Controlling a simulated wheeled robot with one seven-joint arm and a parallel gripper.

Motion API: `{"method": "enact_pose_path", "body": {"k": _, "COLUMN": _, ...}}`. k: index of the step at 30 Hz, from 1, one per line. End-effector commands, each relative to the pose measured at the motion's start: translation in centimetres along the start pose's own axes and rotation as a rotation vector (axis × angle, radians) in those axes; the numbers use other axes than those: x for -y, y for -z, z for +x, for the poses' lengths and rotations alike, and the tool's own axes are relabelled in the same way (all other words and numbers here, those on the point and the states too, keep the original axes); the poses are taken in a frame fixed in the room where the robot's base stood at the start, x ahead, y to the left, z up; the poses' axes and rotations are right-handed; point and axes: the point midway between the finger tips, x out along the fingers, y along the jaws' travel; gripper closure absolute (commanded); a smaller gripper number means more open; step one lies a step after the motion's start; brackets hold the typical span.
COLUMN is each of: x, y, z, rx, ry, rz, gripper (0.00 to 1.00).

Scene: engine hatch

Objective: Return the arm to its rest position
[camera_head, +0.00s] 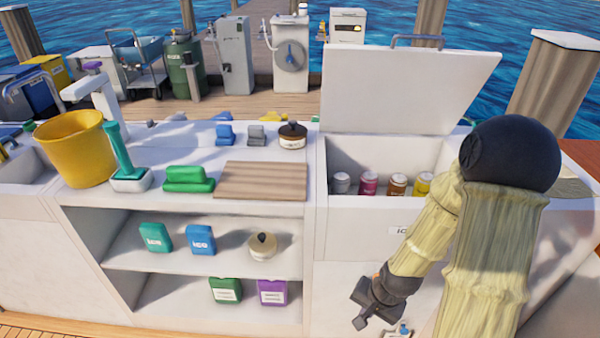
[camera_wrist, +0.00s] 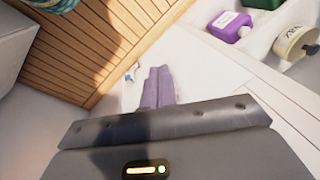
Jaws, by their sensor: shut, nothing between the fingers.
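My arm shows at the right in the head view, its forearm angled down and left. My gripper (camera_head: 361,321) hangs low in front of the white cabinet front, below the open icebox. In the wrist view my gripper's fingers (camera_wrist: 158,75) lie side by side, shut and empty. No object touches the fingers in either view.
The icebox lid (camera_head: 405,90) stands open above the icebox, with several jars inside. A shelf unit left of my gripper holds a purple bottle (camera_head: 272,292) and a green bottle (camera_head: 225,290). The counter holds a yellow bucket (camera_head: 75,148) and a cutting board (camera_head: 262,181). Wooden deck (camera_wrist: 105,50) lies below.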

Motion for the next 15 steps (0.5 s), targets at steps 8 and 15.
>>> {"method": "enact_pose_path", "body": {"k": 8, "x": 0.8, "y": 0.3, "z": -7.1, "rx": -0.069, "ry": -0.103, "rz": -0.299, "gripper": 1.0}}
{"method": "enact_pose_path", "body": {"k": 15, "x": 1.5, "y": -0.6, "z": -11.3, "rx": -0.09, "ry": -0.127, "rz": -0.46, "gripper": 1.0}}
